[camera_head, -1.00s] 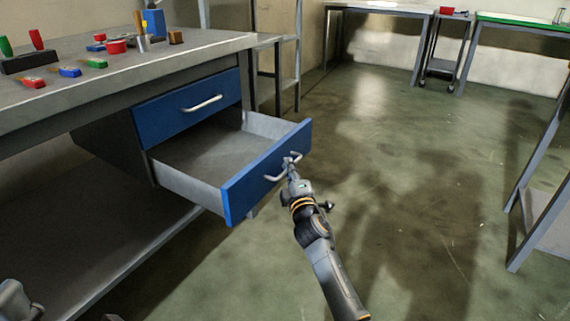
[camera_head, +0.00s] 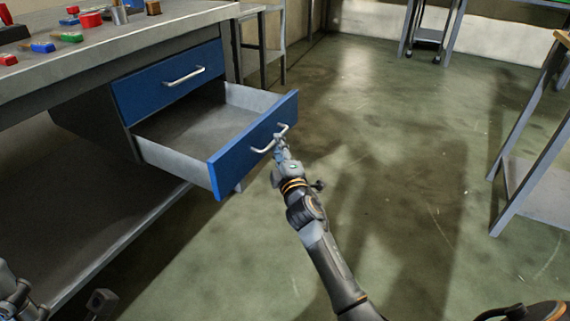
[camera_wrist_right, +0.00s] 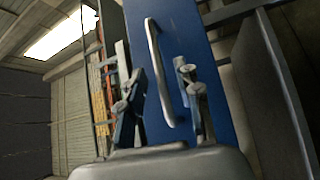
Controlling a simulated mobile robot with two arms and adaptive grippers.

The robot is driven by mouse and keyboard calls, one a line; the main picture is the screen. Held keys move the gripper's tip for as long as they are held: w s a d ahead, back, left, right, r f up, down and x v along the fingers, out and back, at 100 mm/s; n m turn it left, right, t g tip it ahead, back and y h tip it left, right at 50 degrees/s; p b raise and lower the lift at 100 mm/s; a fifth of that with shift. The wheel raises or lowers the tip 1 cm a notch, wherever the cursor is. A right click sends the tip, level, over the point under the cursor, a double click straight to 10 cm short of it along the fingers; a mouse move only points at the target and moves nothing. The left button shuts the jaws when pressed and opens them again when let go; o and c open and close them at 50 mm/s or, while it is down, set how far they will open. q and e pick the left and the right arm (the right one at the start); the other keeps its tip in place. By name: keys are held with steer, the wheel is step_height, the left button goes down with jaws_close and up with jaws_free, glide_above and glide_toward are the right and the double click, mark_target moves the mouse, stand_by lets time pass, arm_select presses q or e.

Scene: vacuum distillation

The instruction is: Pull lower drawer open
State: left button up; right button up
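The lower drawer (camera_head: 236,160) with its blue front is pulled well out of the workbench cabinet, and its grey inside is empty. Its pale bar handle (camera_head: 264,149) is on the front. My right gripper (camera_head: 279,141) is at that handle. In the right wrist view the handle (camera_wrist_right: 160,75) stands between the two fingers of the right gripper (camera_wrist_right: 162,90), which are apart with gaps beside the bar. The upper drawer (camera_head: 168,82) is closed. Parts of my left arm show at the lower left edge; the state of its gripper is unclear.
The workbench top (camera_head: 150,38) carries several small coloured items at the upper left. A grey-legged table (camera_head: 530,180) stands at the right. The green floor (camera_head: 400,180) in front of the drawer is clear.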

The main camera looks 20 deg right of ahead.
steer(key=s+a+f, duration=0.1)
steer(key=s, duration=0.7)
steer(key=shift+s, duration=0.35)
steer(key=shift+a+f, duration=0.1)
